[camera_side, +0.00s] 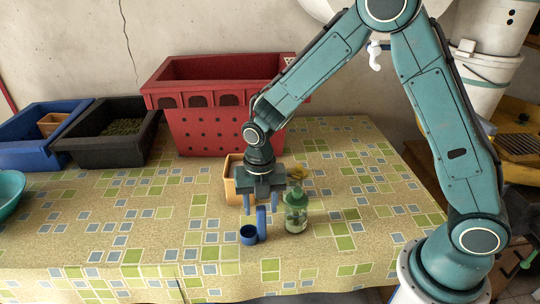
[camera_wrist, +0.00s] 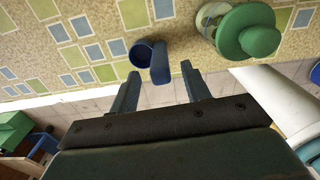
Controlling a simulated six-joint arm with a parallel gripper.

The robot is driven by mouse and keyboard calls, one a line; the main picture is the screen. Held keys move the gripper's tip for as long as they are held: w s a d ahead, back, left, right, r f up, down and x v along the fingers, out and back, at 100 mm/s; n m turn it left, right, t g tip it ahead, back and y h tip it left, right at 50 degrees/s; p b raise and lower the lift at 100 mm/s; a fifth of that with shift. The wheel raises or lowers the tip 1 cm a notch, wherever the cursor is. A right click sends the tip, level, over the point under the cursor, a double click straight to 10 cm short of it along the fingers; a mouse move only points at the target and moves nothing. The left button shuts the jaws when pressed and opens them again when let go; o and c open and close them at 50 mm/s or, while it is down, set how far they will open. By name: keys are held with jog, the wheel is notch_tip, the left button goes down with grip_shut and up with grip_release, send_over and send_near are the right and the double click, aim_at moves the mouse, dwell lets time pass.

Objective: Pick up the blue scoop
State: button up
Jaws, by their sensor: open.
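The blue scoop (camera_side: 248,235) lies on the patterned tablecloth with its round cup to the left and its handle standing up at the cup's right. In the wrist view the scoop (camera_wrist: 159,64) shows beyond the fingertips, its handle lined up with the gap between them. My gripper (camera_side: 260,208) points down just above the scoop. Its two blue fingers are apart, and they also show in the wrist view (camera_wrist: 161,78) with nothing held between them. I cannot tell exactly how far the fingertips are from the handle.
A green-lidded jar (camera_side: 296,214) stands close to the right of the scoop. A tan box (camera_side: 230,182) is behind my gripper. A red crate (camera_side: 212,125), a black crate (camera_side: 82,149) and a blue crate (camera_side: 30,156) stand at the back.

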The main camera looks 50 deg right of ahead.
jog(key=shift+f, duration=1.85)
jog(key=shift+c, duration=0.5)
grip_shut()
